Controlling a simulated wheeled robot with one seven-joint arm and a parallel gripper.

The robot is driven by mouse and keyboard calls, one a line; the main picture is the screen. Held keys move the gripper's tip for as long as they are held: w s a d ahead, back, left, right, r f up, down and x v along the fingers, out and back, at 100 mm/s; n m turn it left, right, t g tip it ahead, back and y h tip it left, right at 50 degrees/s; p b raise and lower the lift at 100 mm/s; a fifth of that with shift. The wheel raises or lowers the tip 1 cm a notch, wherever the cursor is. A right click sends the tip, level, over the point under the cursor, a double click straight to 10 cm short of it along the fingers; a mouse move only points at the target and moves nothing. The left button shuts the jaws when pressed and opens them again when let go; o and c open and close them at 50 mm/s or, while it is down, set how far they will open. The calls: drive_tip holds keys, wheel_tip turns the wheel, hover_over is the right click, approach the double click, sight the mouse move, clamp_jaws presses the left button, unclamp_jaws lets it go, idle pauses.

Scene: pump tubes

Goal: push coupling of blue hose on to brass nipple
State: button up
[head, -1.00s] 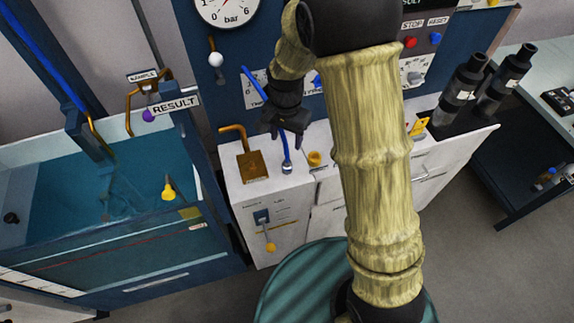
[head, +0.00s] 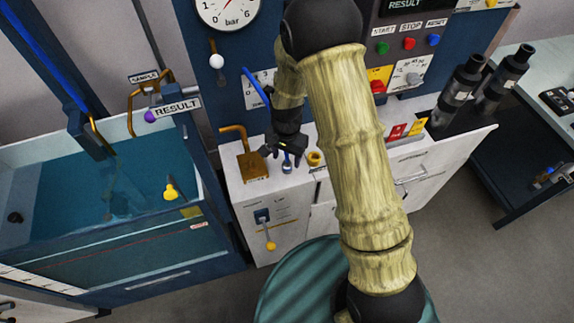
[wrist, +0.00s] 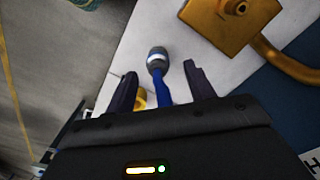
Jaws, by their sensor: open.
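The blue hose (wrist: 163,92) ends in a grey-and-blue coupling with a pale band (wrist: 157,60). In the head view the coupling (head: 287,167) is low over the white cabinet top, just below my gripper (head: 283,154). My gripper is open; in the wrist view its dark fingers (wrist: 160,70) stand on either side of the hose, with the coupling just past the fingertips. I cannot tell whether they touch the hose. A brass block (head: 253,166) with a bent pipe is left of the coupling; a round brass port (wrist: 240,8) on it shows in the wrist view and may be the nipple.
A small brass ring-like fitting (head: 314,158) is close right of the gripper, partly hidden by a finger in the wrist view. The blue panel with a gauge (head: 229,8) rises behind. A water tank (head: 75,190) is left; dark cylinders (head: 465,80) stand right.

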sight(287, 163)
wheel_tip(287, 163, down, 4)
drive_tip(key=shift+s+f+p, duration=0.1)
drive_tip(key=shift+p, duration=0.35)
drive_tip(key=shift+c, duration=0.4)
drive_tip(key=c, duration=1)
